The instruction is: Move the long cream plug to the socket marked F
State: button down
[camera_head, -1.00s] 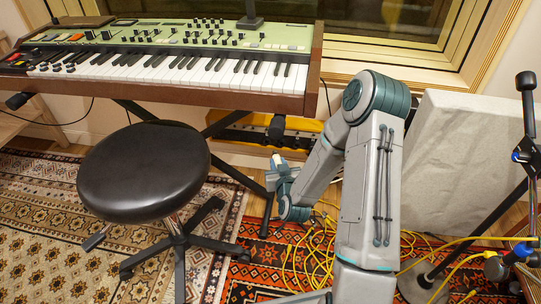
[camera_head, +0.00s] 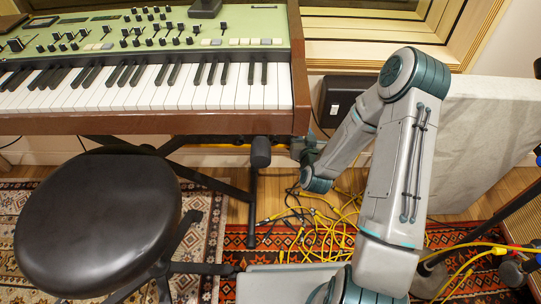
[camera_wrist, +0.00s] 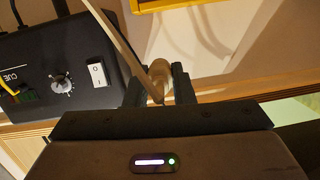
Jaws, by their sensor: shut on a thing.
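In the wrist view my gripper (camera_wrist: 159,92) is shut on the cream plug (camera_wrist: 160,72), which sits between the two dark fingers. A pale cord-like strip runs from the plug area up and left. In the head view my gripper (camera_head: 304,148) is beside the right end of the keyboard, low by its stand; the plug cannot be made out there. I cannot make out a socket marked F in either view.
In the wrist view a black box (camera_wrist: 55,62) marked CUE has a knob, a white switch and a yellow cable. In the head view a dark box (camera_head: 340,100) stands by the wall. A keyboard (camera_head: 150,122), a black stool (camera_head: 95,222) and yellow cables (camera_head: 325,232) surround my arm.

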jog(key=w+a+f+m+y+b, duration=0.1)
jog(key=w+a+f+m+b, duration=0.1)
jog(key=a+f, duration=0.6)
jog(key=w+a+f+m+b, duration=0.2)
jog(key=a+f+m, duration=0.3)
jog(key=a+f, duration=0.3)
jog(key=shift+w+f+y+b, duration=0.3)
jog(key=shift+w+f+y, duration=0.1)
jog(key=shift+w+f, duration=0.35)
jog(key=shift+w+r, duration=0.1)
jog(key=shift+w, duration=1.05)
dwell(1.7)
jog(key=c, duration=1.1)
grip_release()
jog(key=shift+c, duration=0.2)
jog(key=shift+s, duration=0.1)
